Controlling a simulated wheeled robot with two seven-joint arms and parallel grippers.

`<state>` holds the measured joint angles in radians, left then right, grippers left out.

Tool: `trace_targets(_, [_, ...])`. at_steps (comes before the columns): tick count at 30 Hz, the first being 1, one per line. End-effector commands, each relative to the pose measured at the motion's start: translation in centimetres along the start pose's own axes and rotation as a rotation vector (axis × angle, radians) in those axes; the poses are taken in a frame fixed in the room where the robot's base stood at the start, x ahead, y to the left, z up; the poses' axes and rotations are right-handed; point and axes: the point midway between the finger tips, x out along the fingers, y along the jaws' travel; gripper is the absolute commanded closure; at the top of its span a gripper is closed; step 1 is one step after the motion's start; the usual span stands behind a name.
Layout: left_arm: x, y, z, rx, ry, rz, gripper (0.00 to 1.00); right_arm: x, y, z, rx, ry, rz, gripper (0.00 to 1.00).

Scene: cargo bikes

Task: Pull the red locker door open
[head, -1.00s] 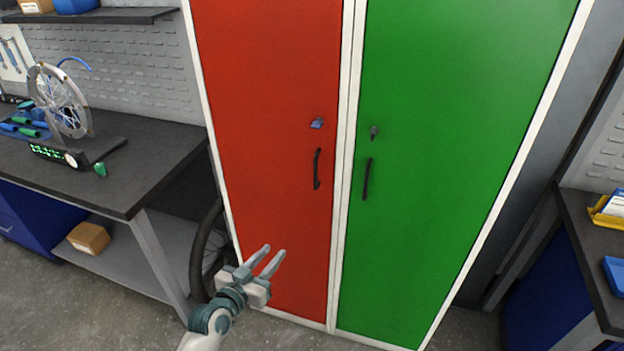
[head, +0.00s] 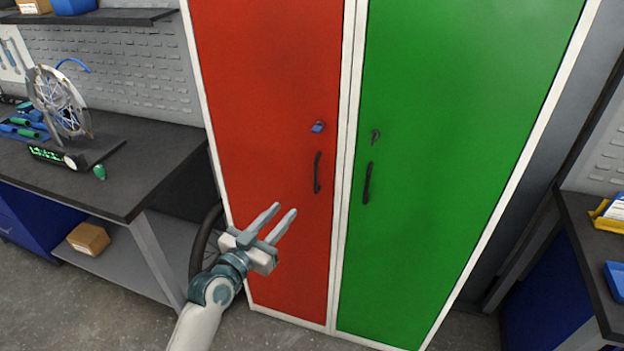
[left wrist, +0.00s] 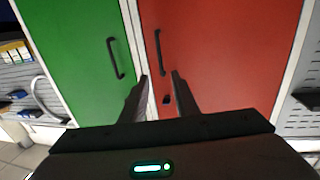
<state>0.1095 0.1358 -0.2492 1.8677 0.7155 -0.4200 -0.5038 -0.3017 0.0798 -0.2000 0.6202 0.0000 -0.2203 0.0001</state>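The red locker door (head: 270,100) is shut and flush in its white frame. Its dark vertical handle (head: 317,172) is near its right edge, below a blue-topped lock (head: 318,127). My left gripper (head: 284,214) is open and empty, in front of the red door, below and left of the handle in the head view. In the left wrist view the red door (left wrist: 225,50) is on the right, and its handle (left wrist: 159,52) shows beyond my open fingers (left wrist: 160,90). The gripper does not touch the handle. My right gripper is not in view.
A shut green locker door (head: 450,140) with its own handle (head: 367,183) adjoins on the right. A workbench (head: 150,155) with a wheel stand (head: 60,100) is at left. A dark tyre (head: 205,240) stands beside the locker. Another bench (head: 590,240) is at right.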

Motion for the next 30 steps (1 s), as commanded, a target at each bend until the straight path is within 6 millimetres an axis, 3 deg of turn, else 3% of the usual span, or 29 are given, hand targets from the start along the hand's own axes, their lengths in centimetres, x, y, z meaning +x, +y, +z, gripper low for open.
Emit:
trace_targets(21, [11.5, 0.0, -0.1, 0.000, -0.001, 0.001, 0.72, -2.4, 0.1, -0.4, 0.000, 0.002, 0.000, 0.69])
trace_targets(30, [14.9, 0.1, 0.0, 0.000, -0.001, 0.001, 0.72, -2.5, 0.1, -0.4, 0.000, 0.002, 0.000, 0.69])
